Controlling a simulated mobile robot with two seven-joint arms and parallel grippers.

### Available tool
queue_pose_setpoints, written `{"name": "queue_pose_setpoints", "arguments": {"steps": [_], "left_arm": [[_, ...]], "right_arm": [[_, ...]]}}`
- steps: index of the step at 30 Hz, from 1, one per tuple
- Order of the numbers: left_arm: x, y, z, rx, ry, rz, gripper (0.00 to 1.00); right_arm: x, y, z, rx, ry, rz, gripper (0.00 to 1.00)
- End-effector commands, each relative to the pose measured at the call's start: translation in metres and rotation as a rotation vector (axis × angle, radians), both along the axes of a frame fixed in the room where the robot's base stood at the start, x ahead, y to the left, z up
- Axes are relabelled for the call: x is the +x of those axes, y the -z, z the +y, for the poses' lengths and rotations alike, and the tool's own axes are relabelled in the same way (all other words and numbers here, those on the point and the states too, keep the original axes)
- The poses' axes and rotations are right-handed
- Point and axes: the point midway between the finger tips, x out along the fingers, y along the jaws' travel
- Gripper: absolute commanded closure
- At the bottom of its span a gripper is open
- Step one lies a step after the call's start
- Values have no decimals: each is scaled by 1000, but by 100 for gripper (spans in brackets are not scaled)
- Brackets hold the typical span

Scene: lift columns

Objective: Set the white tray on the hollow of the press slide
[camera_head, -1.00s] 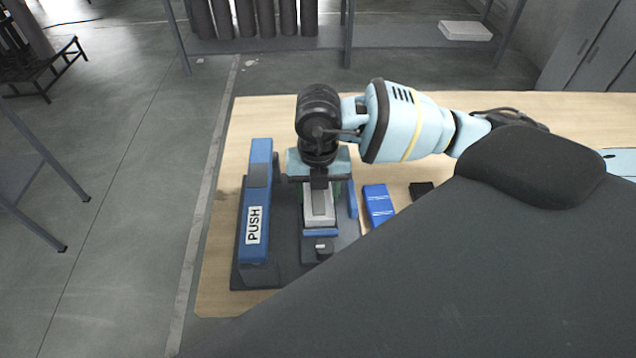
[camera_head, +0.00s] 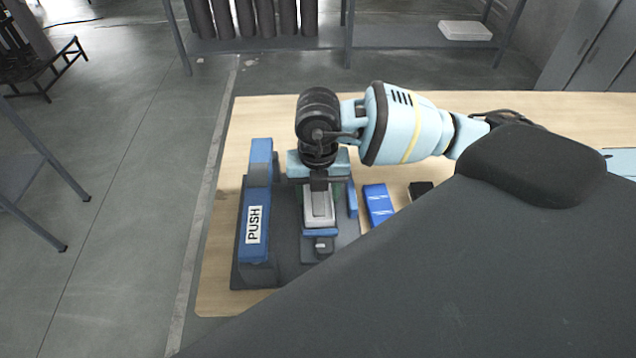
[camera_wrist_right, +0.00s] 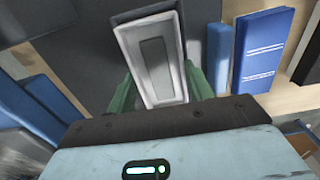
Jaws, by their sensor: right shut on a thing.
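The white tray (camera_head: 319,206) is a small rectangular tray with a grey recess. In the right wrist view the tray (camera_wrist_right: 172,88) sits between the green fingers of the gripper (camera_wrist_right: 160,95). A dark rim of the slide shows around the tray's far end there. The tray hides the hollow, and I cannot tell whether it touches the bottom. My left gripper is not in view.
A blue press arm marked PUSH (camera_head: 254,220) stands left of the slide on a dark base (camera_head: 290,265). A blue box (camera_head: 378,204) and a black block (camera_head: 420,189) lie to the right. The wooden table (camera_head: 215,275) is bare at its left edge.

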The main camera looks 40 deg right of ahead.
Motion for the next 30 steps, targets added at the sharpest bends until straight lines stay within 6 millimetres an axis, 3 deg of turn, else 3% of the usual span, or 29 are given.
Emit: {"name": "queue_pose_setpoints", "arguments": {"steps": [4,5,10,16,20,30], "left_arm": [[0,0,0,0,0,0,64],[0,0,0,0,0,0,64],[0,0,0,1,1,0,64],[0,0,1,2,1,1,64],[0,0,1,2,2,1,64],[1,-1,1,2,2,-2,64]], "right_arm": [[0,1,0,1,0,1,71],[0,1,0,0,0,1,47],[0,1,0,1,0,1,24],[0,1,0,0,0,2,23],[-1,2,0,-1,0,3,9],[0,-1,0,-1,0,1,9]]}}
